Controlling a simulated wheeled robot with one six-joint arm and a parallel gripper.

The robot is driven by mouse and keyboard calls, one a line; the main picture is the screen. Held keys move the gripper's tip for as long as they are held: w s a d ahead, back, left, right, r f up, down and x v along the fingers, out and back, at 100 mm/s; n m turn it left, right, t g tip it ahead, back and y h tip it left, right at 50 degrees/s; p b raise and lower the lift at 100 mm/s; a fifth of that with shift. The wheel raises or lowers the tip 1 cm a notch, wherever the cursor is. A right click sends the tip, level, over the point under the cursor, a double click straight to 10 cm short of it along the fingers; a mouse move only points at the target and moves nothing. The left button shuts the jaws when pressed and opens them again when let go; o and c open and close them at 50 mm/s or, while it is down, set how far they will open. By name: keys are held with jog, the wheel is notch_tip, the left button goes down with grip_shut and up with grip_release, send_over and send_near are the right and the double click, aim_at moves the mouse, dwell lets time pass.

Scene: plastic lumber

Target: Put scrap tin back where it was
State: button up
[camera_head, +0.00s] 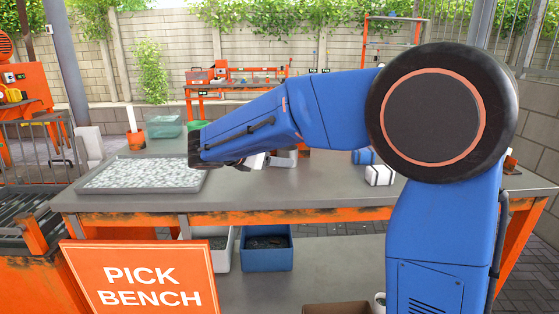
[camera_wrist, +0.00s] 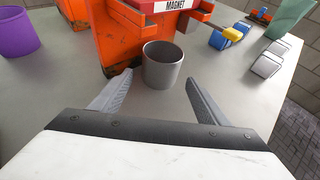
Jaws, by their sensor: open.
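A plain grey round tin (camera_wrist: 163,66), which looks like the scrap tin, stands upright on the grey bench top in the wrist view. It is just in front of an orange machine labelled MAGNET (camera_wrist: 112,36). My gripper (camera_wrist: 159,78) is open, with one finger to each side of the tin's near side. The tin lies just beyond the fingertips, and nothing is held. I cannot tell whether anything is inside the tin. In the head view my blue arm reaches left across the bench and hides the tin and most of the gripper.
A purple tub (camera_wrist: 16,32) stands at the left in the wrist view, and blue, grey and yellow items (camera_wrist: 222,38) lie at the right. In the head view a tray of pale pieces (camera_head: 145,186) covers the bench's left end. Bins (camera_head: 266,256) stand below.

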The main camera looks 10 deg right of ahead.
jog(key=v, duration=0.8)
jog(key=shift+s+a+r, duration=0.1)
jog(key=shift+s+a, duration=0.05)
jog(key=shift+a, duration=0.05)
